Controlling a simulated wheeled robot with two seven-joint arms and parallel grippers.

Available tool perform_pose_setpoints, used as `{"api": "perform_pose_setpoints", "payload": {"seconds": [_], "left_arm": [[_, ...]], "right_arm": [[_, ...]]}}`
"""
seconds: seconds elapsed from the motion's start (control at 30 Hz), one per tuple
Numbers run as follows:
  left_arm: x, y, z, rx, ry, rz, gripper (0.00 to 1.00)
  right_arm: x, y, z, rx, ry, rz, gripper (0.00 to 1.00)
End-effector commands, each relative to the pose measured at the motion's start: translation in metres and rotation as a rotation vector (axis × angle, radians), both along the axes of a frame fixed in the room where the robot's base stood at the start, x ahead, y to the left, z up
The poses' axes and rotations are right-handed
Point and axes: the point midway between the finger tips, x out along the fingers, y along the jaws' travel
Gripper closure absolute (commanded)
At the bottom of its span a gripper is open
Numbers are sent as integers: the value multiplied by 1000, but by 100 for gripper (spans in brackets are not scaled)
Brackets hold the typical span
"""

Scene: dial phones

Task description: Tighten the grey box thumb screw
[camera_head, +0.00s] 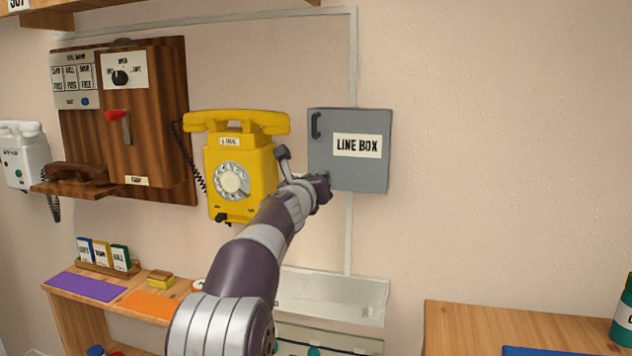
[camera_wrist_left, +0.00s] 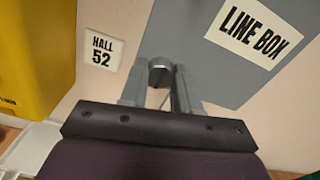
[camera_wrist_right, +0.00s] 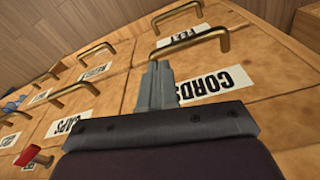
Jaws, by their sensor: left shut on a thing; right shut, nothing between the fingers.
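The grey box (camera_head: 372,175), labelled LINE BOX, hangs on the wall right of the yellow phone (camera_head: 253,180). Its dark handle is at its upper left. The box also shows in the left wrist view (camera_wrist_left: 225,75). My left gripper (camera_head: 318,186) is at the box's lower left corner. In the left wrist view my left gripper (camera_wrist_left: 161,80) is shut on the round grey thumb screw (camera_wrist_left: 160,70), with one finger on each side. The screw is hidden behind the gripper in the head view. My right gripper (camera_wrist_right: 156,78) is shut and empty, in front of labelled wooden drawers.
A HALL 52 tag (camera_wrist_left: 101,50) is left of the screw. A wooden wall phone (camera_head: 150,160) hangs further left. Below are a pale tray (camera_head: 345,300) and a wooden shelf (camera_head: 75,295). In the right wrist view brass handles (camera_wrist_right: 190,38) stick out from the drawers. The wall right of the box is clear.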

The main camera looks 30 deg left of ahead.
Motion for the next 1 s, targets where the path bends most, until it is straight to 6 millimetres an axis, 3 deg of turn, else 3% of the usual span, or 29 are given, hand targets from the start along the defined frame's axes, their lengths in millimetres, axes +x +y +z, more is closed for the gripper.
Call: {"api": "perform_pose_setpoints", "payload": {"seconds": [0.17,0.2,0.23,0.27,0.53,0.67,1.0], "left_arm": [[0,0,-1,0,2,0,100],[0,0,-1,0,2,0,56],[0,0,-1,0,2,0,46],[0,0,-1,0,2,0,43],[0,0,-1,-1,1,0,43],[-10,-2,-2,-1,-1,0,43],[-89,-21,-2,0,-1,1,43]], "right_arm": [[0,0,0,0,0,0,100],[0,0,0,0,0,0,100],[0,0,0,0,0,0,100],[0,0,0,0,0,0,100],[0,0,-1,0,0,0,100],[0,0,-7,0,0,0,100],[0,0,-29,0,0,0,100]]}}
